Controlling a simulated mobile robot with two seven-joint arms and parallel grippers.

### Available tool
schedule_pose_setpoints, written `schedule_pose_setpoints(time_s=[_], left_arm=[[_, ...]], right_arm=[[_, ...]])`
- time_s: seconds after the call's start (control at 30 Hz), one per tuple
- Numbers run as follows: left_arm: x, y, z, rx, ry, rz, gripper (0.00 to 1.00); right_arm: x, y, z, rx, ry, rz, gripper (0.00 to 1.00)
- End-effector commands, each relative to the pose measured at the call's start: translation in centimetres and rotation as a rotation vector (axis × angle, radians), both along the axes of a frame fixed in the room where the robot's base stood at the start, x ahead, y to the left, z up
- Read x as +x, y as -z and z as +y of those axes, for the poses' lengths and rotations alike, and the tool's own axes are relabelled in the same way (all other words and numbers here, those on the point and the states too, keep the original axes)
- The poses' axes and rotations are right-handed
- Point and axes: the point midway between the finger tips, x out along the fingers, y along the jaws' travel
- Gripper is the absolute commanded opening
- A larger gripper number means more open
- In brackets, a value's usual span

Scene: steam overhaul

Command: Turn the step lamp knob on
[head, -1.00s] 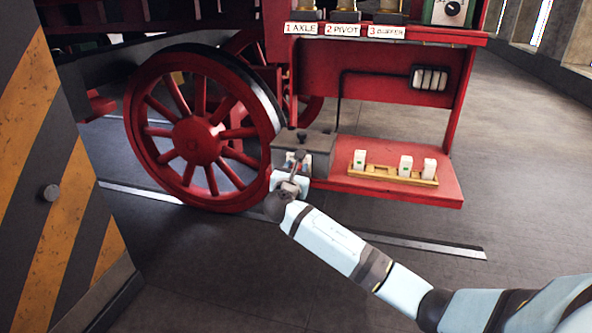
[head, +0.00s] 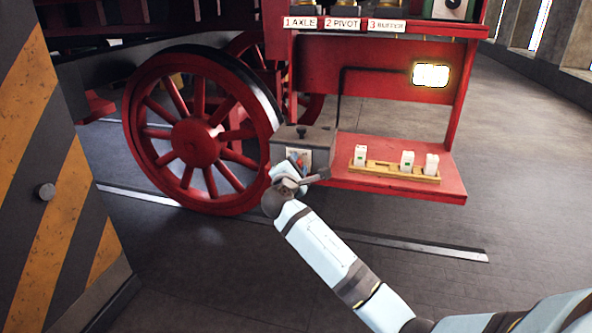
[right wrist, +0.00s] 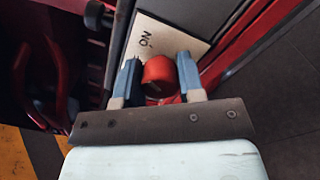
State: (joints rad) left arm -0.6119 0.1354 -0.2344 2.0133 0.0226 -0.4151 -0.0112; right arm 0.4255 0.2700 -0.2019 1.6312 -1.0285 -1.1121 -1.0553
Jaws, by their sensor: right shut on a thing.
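The step lamp (head: 431,75) on the red back panel glows bright yellow-white. A dark conduit (head: 342,90) runs from it down toward a grey box (head: 318,140) beside the wheel. The red knob (right wrist: 158,78) sits on the box's pale plate (right wrist: 160,42), which reads "ON", upside down in the right wrist view. My right gripper (right wrist: 158,64) has its blue fingers on either side of the knob and is shut on it. In the head view the right gripper (head: 299,175) is turned sideways at the box front and partly hides the plate. My left gripper is not in view.
A large red spoked wheel (head: 197,142) stands just left of the box. The red step (head: 448,187) at right holds a yellow rack (head: 385,174) with several white blocks. A striped orange-and-black post (head: 45,250) stands at near left. The floor at right is open.

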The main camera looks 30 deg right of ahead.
Motion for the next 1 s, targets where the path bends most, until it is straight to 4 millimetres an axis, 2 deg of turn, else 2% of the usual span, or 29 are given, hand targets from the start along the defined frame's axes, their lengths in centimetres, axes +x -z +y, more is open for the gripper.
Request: schedule_pose_setpoints(time_s=[0.3,0.77,0.8,0.9,1.0], left_arm=[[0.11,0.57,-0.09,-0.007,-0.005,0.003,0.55],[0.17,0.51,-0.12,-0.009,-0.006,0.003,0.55],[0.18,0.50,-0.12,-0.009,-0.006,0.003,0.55],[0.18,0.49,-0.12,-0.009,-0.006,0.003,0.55],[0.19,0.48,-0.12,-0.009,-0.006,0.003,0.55]], right_arm=[[-0.03,0.24,0.07,0.063,0.000,-0.071,0.12],[-0.02,0.19,0.08,0.072,-0.001,-0.082,0.12],[-0.02,0.19,0.08,0.072,-0.001,-0.082,0.38],[-0.02,0.17,0.07,0.072,-0.001,-0.082,0.61],[-0.01,0.13,0.05,0.072,0.000,-0.082,0.61]])
